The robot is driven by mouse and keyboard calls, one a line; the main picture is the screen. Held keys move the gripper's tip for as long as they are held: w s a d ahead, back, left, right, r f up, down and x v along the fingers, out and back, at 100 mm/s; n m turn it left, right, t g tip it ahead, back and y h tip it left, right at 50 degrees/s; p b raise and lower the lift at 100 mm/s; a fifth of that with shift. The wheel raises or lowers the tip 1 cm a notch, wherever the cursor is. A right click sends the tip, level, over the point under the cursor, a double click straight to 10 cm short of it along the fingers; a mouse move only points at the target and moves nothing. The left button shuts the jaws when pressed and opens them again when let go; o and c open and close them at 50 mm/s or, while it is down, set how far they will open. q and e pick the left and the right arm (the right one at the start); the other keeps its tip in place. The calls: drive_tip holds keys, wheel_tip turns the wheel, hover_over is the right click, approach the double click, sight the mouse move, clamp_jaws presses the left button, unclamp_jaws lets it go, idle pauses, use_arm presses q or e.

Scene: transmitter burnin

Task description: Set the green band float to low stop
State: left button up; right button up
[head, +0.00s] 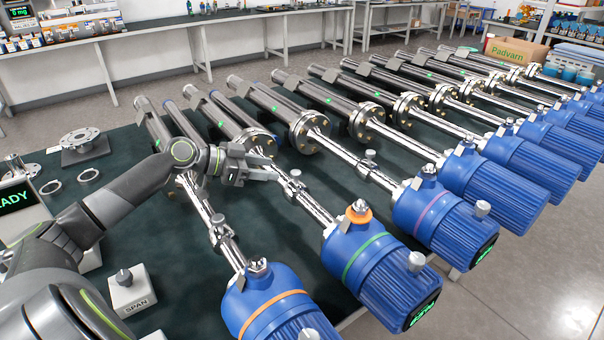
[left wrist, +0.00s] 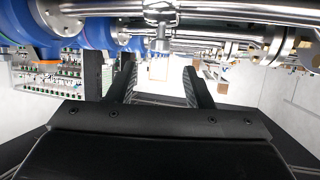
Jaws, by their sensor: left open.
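The green band transmitter (head: 388,275) is a blue ribbed housing with a green ring (head: 362,258), and an orange ring sits around its top cap. Its shiny rod (head: 314,208) runs up and left from the housing. A small metal float with a knob (head: 295,184) sits on that rod. My left gripper (head: 272,174) is open beside the float, with its fingertips just left of it. In the left wrist view the two fingers (left wrist: 160,84) are apart, and a collar with a knob (left wrist: 160,16) on a rod shows beyond them. Whether they touch it is unclear. My right gripper is out of view.
The orange band transmitter (head: 278,306) lies to the left and the pink band transmitter (head: 436,212) to the right, both close by. Several more fill the right side. A SPAN box (head: 131,291) and a round flange (head: 80,140) stand on the dark bench at left.

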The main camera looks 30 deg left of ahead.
sight(295, 172)
use_arm(q)
drive_tip(key=p+x, duration=0.1)
drive_tip(key=x, duration=0.9)
drive_tip(key=shift+w+d+f, duration=0.1)
drive_tip(key=shift+w+f, duration=0.05)
drive_tip(key=shift+w, duration=0.05)
clamp_jaws()
